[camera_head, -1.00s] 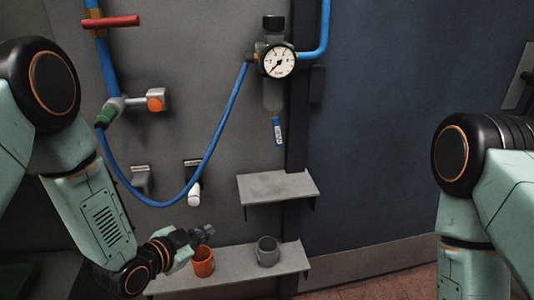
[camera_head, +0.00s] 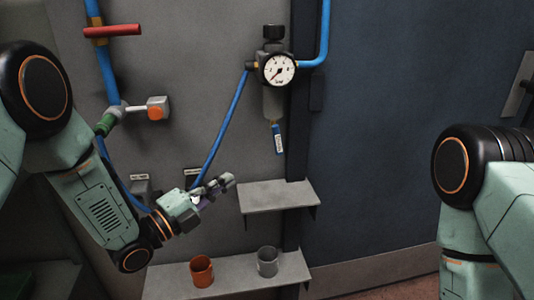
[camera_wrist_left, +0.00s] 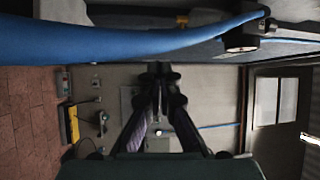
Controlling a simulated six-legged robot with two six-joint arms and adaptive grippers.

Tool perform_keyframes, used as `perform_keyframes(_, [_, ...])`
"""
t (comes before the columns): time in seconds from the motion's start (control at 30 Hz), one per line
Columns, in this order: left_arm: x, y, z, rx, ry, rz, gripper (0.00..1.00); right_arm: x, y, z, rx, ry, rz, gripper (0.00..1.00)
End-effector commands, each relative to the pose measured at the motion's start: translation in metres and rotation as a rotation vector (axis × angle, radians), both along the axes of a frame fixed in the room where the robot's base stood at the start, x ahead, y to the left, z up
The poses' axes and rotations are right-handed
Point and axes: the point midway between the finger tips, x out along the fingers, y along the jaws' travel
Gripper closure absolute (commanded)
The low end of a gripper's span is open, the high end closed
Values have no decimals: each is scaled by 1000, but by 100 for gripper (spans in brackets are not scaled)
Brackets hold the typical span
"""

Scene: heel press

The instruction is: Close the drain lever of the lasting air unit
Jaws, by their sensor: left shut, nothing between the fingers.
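The lasting air unit (camera_head: 274,100) hangs on the grey wall in the head view, with a round pressure gauge (camera_head: 277,69) near its top. Its drain lever, with a blue handle (camera_head: 278,140), hangs down below the bowl. My left gripper (camera_head: 230,180) is below and to the left of the lever, clear of it, with its fingers shut and empty. In the left wrist view its fingers (camera_wrist_left: 158,75) meet at the tips. The lever cannot be made out there. My right arm shows at the right edge; its gripper is out of view.
A blue hose (camera_head: 222,128) hangs from the unit and passes behind my left gripper. A small grey shelf (camera_head: 280,195) is right of the gripper. A lower shelf (camera_head: 232,276) bears an orange cup (camera_head: 201,270) and a grey cup (camera_head: 267,261). A red lever (camera_head: 112,31) is upper left.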

Motion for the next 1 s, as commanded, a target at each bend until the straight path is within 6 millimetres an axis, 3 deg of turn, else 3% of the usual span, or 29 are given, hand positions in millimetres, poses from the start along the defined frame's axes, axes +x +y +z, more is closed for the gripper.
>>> perform_keyframes(0.27, [16,-16,2,2,-1,-5,100,0,0,-4,0,0,0,60])
perform_keyframes(0.7, [75,-71,14,0,-2,-4,100,0,0,-15,0,0,0,60])
perform_keyframes(1.0, [100,-91,19,-1,2,0,100,0,0,-20,0,0,0,60])
